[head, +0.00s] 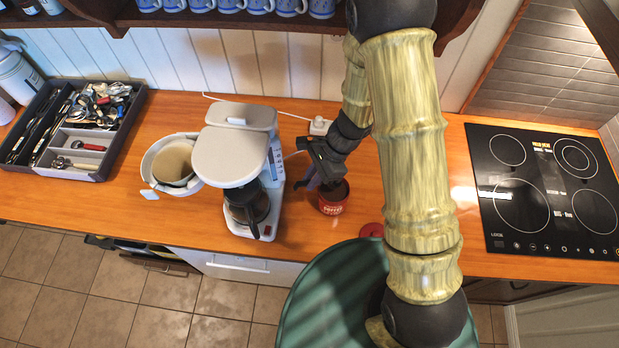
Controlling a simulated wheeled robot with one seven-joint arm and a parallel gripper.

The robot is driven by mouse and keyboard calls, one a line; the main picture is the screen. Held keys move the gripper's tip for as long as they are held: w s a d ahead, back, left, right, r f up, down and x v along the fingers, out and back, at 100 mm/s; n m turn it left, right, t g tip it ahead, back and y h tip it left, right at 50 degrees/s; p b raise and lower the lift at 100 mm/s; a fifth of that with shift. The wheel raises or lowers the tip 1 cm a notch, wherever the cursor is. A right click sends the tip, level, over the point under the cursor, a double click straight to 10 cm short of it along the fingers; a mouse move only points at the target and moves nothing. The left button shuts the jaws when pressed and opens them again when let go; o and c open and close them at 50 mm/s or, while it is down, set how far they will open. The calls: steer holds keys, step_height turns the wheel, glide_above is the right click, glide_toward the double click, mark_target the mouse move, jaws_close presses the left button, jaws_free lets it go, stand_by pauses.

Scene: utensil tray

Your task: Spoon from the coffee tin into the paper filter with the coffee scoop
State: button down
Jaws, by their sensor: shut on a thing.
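The red coffee tin (333,204) stands open on the wooden counter, right of the coffee maker, with dark coffee inside. My gripper (318,180) is over the tin's left and back side, pointing down. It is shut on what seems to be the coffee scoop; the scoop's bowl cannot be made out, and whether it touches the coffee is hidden. The tan paper filter (174,158) sits in a white filter holder (150,172) left of the coffee maker.
The white coffee maker (236,158) with its glass jug (246,208) stands between tin and filter, an obstacle. A red lid (371,231) lies right of the tin. A dark utensil tray (111,157) is far left, a black hob (545,190) right.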

steer(key=shift+w+d+f+g+y+b, duration=0.25)
steer(key=shift+w+d+f+y+b, duration=0.05)
steer(key=shift+d+f+y+b, duration=0.3)
steer(key=shift+w+d+f+g+y+b, duration=0.3)
steer(key=shift+d+f+y+b, duration=0.15)
steer(key=shift+f, duration=0.25)
steer(key=shift+w+d+f+b, duration=0.15)
steer(key=shift+f+b, duration=0.25)
steer(key=shift+f, duration=0.3)
steer(key=shift+w+d+f+b, duration=0.15)
steer(key=shift+f+b, duration=0.2)
steer(key=shift+f, duration=0.35)
steer(key=shift+s+r+p, duration=0.15)
steer(key=shift+r+p, duration=1.25)
steer(key=shift+r, duration=0.6)
steer(key=shift+s+a+r+t+h+p, duration=0.2)
steer(key=shift+s+a+t+h+p, duration=0.05)
steer(key=shift+a+h, duration=0.2)
steer(key=shift+s+a+r+t+h+p, duration=0.2)
steer(key=shift+s+a+h, duration=0.05)
steer(key=shift+a+h, duration=0.2)
steer(key=shift+s+a+r+t+h+p, duration=0.25)
steer(key=shift+a+h+p, duration=0.1)
steer(key=shift+h+p, duration=0.15)
steer(key=shift+s+a+r+t+h+p, duration=0.15)
steer(key=shift+a+t+h+p, duration=0.1)
steer(key=shift+a+h+p, duration=0.15)
steer(key=shift+f, duration=0.1)
